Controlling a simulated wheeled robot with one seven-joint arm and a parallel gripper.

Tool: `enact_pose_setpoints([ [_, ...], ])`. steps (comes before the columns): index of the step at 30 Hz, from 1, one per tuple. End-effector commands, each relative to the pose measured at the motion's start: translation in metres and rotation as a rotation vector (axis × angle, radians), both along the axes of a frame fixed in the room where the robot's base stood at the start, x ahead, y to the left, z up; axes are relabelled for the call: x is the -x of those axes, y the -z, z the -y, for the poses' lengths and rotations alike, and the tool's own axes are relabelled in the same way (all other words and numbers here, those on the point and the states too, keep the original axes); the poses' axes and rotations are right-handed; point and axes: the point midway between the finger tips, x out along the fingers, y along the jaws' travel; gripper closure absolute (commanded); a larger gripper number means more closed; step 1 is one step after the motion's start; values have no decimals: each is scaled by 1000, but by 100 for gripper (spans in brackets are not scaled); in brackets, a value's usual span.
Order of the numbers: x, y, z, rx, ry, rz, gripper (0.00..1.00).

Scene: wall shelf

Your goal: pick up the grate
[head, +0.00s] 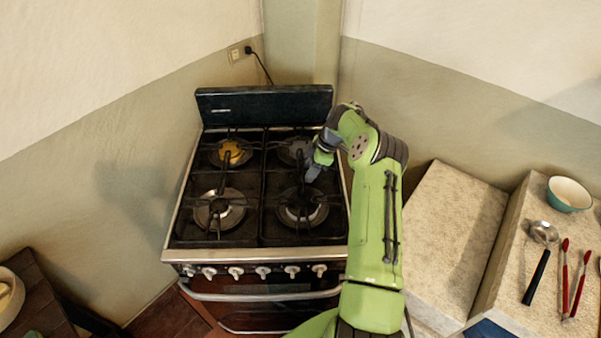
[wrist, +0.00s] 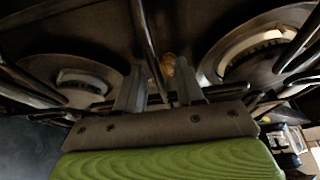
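Black wire grates cover the stove top, one half on the left and one on the right. The right grate (head: 283,208) lies flat over two round burners. My gripper (head: 310,175) reaches down from the right to this grate, between its front and back burners. In the wrist view, the two grey fingers of my gripper (wrist: 160,84) stand apart, with a dark grate bar (wrist: 149,42) running between them. The fingers look open, and I cannot tell whether they touch the bar. The arm hides part of the grate's right side in the head view.
A yellow-orange item (head: 231,152) sits at the back left burner. The stove's dark back panel (head: 264,105) rises behind. To the right are a stone-topped counter (head: 450,225), a bowl (head: 569,194), a ladle (head: 541,250) and red-handled utensils (head: 570,280). Walls meet behind the stove.

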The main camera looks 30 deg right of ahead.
Motion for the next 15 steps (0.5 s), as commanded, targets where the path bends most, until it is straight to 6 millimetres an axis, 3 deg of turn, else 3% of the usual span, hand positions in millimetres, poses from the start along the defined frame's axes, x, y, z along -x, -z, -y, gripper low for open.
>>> enact_pose_setpoints([
  [6,0,1,0,0,0,1,64],
  [13,0,1,0,0,0,1,99],
  [15,0,1,0,0,0,1,100],
])
